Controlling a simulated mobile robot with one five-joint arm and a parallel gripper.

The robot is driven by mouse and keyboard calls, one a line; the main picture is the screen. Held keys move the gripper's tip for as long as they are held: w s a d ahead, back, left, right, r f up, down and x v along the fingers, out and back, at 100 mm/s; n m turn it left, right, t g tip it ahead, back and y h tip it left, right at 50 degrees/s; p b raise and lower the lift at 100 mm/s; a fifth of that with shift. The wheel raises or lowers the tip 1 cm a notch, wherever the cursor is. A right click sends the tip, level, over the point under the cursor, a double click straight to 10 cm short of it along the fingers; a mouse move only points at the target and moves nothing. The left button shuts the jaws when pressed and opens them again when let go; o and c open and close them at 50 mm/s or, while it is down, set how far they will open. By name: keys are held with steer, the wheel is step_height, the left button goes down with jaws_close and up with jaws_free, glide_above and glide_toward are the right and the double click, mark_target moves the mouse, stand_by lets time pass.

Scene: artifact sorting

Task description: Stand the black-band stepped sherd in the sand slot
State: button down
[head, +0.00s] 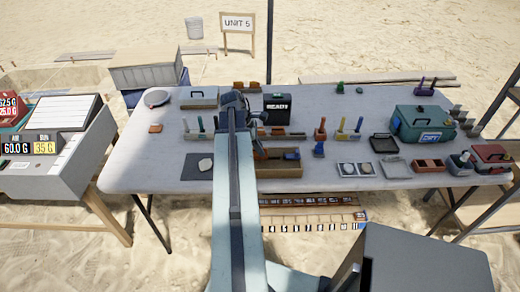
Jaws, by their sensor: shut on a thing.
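My arm reaches forward over the middle of the white table, and its dark gripper (259,140) is above the left end of a brown wooden tray (282,172). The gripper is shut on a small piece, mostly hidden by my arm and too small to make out. An orange-brown bit shows just below it, but I cannot tell whether it is held or lies in the tray. No black band or stepped edge can be made out. The tray holds orange-brown and blue pieces. I cannot tell which opening is the sand slot.
A black READY box (277,108) stands just behind the gripper. Coloured upright pieces stand in holders on both sides. A dark mat (198,168) with a pale stone (205,164) lies left. A green case (423,123) stands right. Bare table (150,178) shows at front left.

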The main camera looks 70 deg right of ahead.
steer(key=shift+f+b, duration=0.8)
steer(key=shift+f, duration=0.1)
steer(key=c, duration=1.5)
jaws_free()
steer(key=shift+o, duration=0.2)
steer(key=shift+r, duration=0.1)
steer(key=p+v, duration=0.7)
steer(key=shift+w+r, duration=0.2)
steer(key=shift+r, duration=0.15)
